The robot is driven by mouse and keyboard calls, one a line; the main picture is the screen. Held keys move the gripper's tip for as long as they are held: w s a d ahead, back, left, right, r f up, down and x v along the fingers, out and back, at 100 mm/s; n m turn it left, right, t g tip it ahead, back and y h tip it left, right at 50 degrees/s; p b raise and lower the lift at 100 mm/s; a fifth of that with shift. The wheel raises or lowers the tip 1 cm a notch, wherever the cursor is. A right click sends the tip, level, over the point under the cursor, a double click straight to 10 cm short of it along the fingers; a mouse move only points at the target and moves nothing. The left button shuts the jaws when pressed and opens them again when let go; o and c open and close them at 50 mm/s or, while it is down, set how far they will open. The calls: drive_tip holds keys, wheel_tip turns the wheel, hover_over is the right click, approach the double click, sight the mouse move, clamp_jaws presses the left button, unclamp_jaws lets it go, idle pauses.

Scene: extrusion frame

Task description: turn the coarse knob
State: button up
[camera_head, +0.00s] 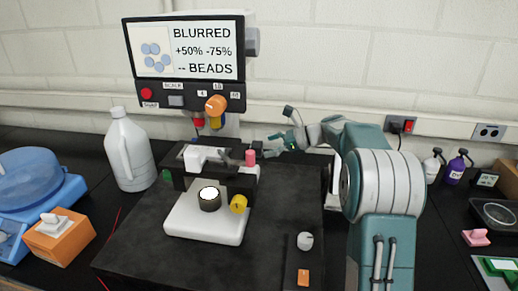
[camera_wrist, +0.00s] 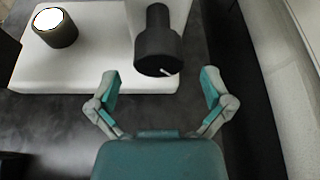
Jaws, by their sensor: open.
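A white microscope (camera_head: 205,220) with a dark stage stands on the black mat, under a screen reading BLURRED and BEADS. A dark round knob (camera_wrist: 158,50) with a white mark shows in the wrist view, beside the white base. Its label does not show, so I cannot tell for certain that it is the coarse knob. A yellow knob (camera_head: 239,204) and a pink-red part (camera_head: 250,157) show on the microscope in the head view. My gripper (camera_head: 272,146) is open and empty at the microscope's right. In the wrist view my fingertips (camera_wrist: 159,78) are apart, with the knob ahead between them, not touching it.
A dark illuminator (camera_wrist: 57,32) with a bright top stands on the base. A white jug (camera_head: 128,152) stands left of the microscope. A small knob-like part (camera_head: 305,241) and an orange switch (camera_head: 303,278) lie at the front right. The wall is close behind.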

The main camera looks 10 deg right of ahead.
sight(262, 149)
drive_tip(key=v, duration=0.8)
drive_tip(key=shift+d, duration=0.25)
idle(2.1)
drive_tip(key=x, duration=1.1)
drive_tip(key=shift+a+f, duration=0.3)
drive_tip(key=shift+a, duration=0.05)
drive_tip(key=c, duration=1.1)
